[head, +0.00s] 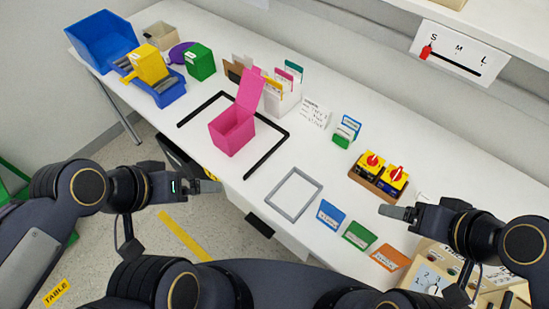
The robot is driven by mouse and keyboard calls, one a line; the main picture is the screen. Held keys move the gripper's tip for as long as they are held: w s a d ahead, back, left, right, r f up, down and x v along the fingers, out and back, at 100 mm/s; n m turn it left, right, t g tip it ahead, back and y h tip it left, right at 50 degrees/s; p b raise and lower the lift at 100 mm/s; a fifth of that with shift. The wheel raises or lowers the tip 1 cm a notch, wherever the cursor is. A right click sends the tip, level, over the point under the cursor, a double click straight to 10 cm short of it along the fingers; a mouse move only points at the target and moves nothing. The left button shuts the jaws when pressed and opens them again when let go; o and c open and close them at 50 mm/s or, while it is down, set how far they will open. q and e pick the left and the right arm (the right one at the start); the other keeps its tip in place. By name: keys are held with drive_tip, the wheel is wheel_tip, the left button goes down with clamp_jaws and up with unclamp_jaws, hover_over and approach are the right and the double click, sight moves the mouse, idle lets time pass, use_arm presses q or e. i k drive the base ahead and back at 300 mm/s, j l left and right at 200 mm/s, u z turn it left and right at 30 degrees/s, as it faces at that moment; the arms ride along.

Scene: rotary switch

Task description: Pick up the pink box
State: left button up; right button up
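The pink box (232,131) stands on the white table with its lid (251,88) raised. It sits inside a black outline on the table. My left gripper (212,186) is in front of the table's near edge, below and left of the pink box, apart from it. My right gripper (389,211) is near the table's right part, just in front of the yellow and red rotary switches (371,162). Neither gripper touches the pink box. The fingers look close together at this angle, and I cannot tell whether either gripper is open.
A black frame (268,158) surrounds the box. A grey square frame (293,194) and blue, green and orange cards lie toward the front right. A white card holder (282,99) stands close behind the box. A blue bin (101,40), yellow box (149,64) and green box (200,62) are back left.

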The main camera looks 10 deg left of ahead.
sight(234, 128)
drive_tip(key=i+j+u, duration=0.15)
drive_tip(key=j, duration=0.25)
drive_tip(key=i+j+u, duration=0.15)
drive_tip(key=j, duration=0.25)
drive_tip(key=i+j+u, duration=0.15)
drive_tip(key=j, duration=0.25)
drive_tip(key=i+j+u, duration=0.15)
drive_tip(key=j, duration=0.25)
